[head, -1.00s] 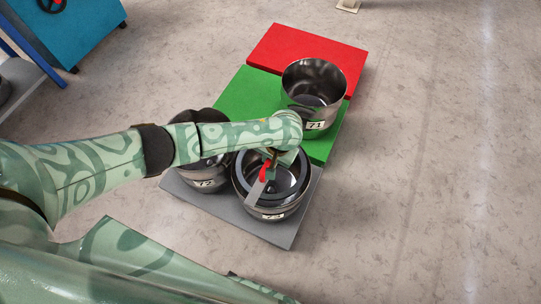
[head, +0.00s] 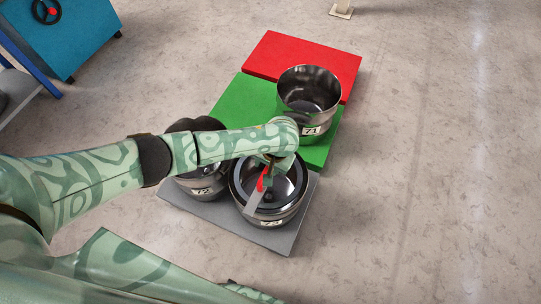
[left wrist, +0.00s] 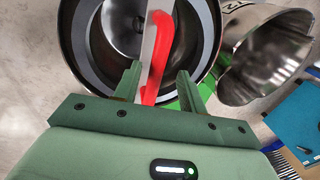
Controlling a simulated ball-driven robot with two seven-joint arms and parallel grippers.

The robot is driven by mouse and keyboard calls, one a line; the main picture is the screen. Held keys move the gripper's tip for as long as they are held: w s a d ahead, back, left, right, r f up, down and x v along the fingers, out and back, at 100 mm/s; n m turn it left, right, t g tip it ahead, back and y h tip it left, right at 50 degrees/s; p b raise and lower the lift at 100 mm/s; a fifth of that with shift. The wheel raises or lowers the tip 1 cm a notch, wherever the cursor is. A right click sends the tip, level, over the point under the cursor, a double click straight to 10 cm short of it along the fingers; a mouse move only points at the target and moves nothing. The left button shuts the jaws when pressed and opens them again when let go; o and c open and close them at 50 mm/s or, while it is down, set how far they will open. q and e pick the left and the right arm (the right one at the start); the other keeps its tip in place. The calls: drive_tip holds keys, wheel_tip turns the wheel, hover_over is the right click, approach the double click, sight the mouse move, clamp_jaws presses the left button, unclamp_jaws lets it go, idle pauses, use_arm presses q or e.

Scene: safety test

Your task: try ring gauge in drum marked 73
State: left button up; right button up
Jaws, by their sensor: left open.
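The steel drum marked 73 (head: 272,222) stands on the grey mat at the front. The ring gauge (head: 253,199), a dark ring with a grey crossbar and a red handle, is at this drum's mouth; I cannot tell how deep it sits. My left gripper (head: 270,167) is directly above it. In the left wrist view the open gripper's fingers (left wrist: 157,80) are on either side of the red handle (left wrist: 166,52), with gaps beside it. The arm hides part of the drum's far rim. My right gripper is out of view.
Drum 72 (head: 202,188) stands left of drum 73, partly under my arm. Drum 71 (head: 310,95) stands empty behind, on the green mat (head: 245,95). The red mat (head: 300,52) is bare. Open floor lies to the right. A blue cabinet (head: 85,35) is far left.

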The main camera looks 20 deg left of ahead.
use_arm(q)
drive_tip(key=a+p+v, duration=0.1)
drive_tip(key=p+v, duration=1.6)
drive_tip(key=v, duration=0.6)
drive_tip(key=shift+a, duration=0.3)
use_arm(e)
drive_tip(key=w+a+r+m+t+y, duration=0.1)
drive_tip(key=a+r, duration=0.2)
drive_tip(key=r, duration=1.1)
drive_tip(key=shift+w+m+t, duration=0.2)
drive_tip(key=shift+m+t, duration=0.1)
use_arm(q)
drive_tip(key=shift+w, duration=0.15)
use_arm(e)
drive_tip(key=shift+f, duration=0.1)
